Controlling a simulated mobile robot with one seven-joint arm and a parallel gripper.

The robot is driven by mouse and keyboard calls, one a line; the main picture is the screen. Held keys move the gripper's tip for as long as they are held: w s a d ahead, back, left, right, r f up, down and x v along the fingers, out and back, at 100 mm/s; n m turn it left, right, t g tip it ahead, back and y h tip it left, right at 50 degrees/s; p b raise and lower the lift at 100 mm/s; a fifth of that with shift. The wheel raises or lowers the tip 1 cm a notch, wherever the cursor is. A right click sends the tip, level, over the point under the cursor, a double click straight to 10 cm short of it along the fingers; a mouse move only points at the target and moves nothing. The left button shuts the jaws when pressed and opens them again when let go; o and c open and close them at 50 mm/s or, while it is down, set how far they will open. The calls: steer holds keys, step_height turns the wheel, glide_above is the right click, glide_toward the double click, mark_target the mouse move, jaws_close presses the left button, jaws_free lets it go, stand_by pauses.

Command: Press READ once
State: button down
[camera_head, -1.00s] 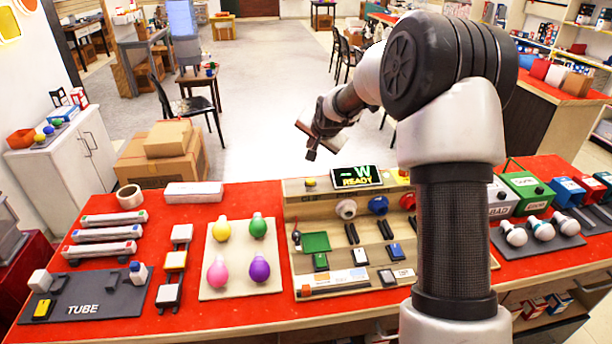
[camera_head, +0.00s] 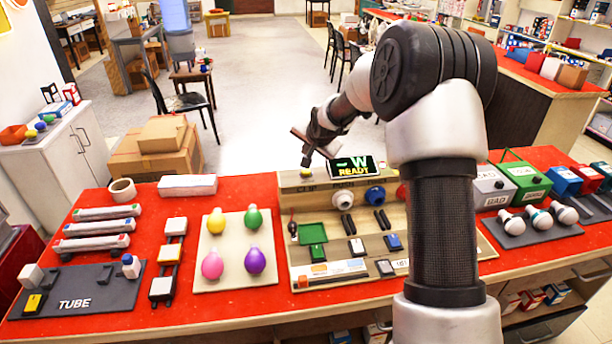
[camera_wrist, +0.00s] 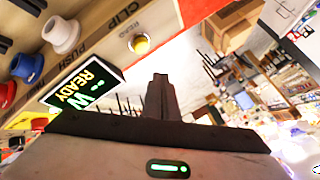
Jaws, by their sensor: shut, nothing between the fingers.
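The READ button is a small yellow round button (camera_head: 306,173) on the top ledge of the wooden test panel (camera_head: 330,265). In the wrist view the yellow button (camera_wrist: 139,43) sits in a pale ring, with READ lettering beside it. My gripper (camera_head: 306,162) is shut and empty, its tip just above the button in the head view. In the wrist view the closed fingers (camera_wrist: 160,85) point close by the button, with a small gap in the picture; whether they touch is unclear. The display (camera_head: 354,167) beside the button reads "-- W READY" and also shows in the wrist view (camera_wrist: 83,86).
White, blue and red round sockets (camera_head: 342,199) line the panel below the ledge. Coloured bulbs on a board (camera_head: 238,283), tubes and a TUBE tray (camera_head: 105,300) lie to the left. GOOD and BAD boxes (camera_head: 521,187) stand right. My arm hides part of the panel's right side.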

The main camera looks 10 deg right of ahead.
mark_target(307, 173)
steer(key=shift+f+b, duration=1.15)
steer(key=shift+f, duration=0.85)
steer(key=shift+f, duration=0.15)
steer(key=shift+f+b, duration=0.25)
steer(key=shift+b, duration=0.25)
steer(key=shift+f+b, duration=0.4)
steer(key=shift+f, duration=0.05)
stand_by(0.7)
steer(key=shift+r, duration=0.1)
steer(key=shift+r+p, duration=0.4)
steer(key=shift+r, duration=0.4)
steer(key=shift+r+p, duration=1.2)
steer(key=shift+r, duration=1.25)
